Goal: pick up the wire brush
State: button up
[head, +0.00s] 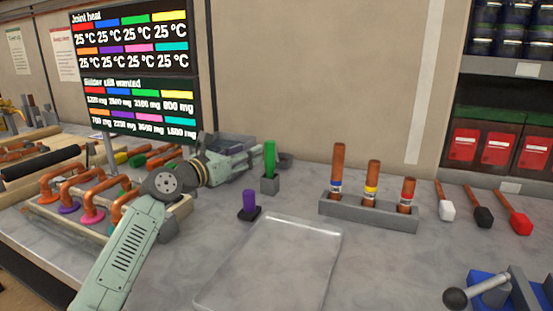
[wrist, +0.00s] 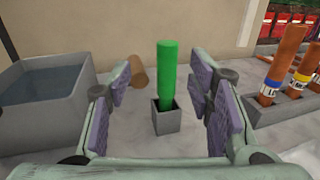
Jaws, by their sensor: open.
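An upright green handle (head: 269,158) stands in a small grey square holder (head: 270,184). I take it for the wire brush; its lower end is hidden inside the holder. In the wrist view the green handle (wrist: 167,72) stands upright between and beyond my fingers, with the grey holder (wrist: 167,118) below it. My gripper (head: 250,156) is open and empty, reaching from the left toward the handle. In the wrist view my gripper (wrist: 159,88) has its purple-padded fingers on either side of the handle, and neither seems to touch it.
A grey water basin (wrist: 40,92) and a lying copper cylinder (wrist: 137,72) are beyond the left finger. A grey rack (head: 350,212) holds three banded copper tubes at right. Copper pipework (head: 75,180) fills the left.

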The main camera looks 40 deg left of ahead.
aim_at(267, 144)
jog(key=w+p, duration=0.1)
jog(key=w, duration=0.1)
jog(key=w+d+p, duration=0.1)
jog(key=w, duration=0.2)
jog(key=w+p, duration=0.2)
jog(key=w, duration=0.1)
jog(key=shift+w+d+r, duration=0.15)
jog(key=shift+w+r, duration=0.05)
jog(key=shift+w+f, duration=0.15)
jog(key=shift+w, duration=0.25)
grip_shut()
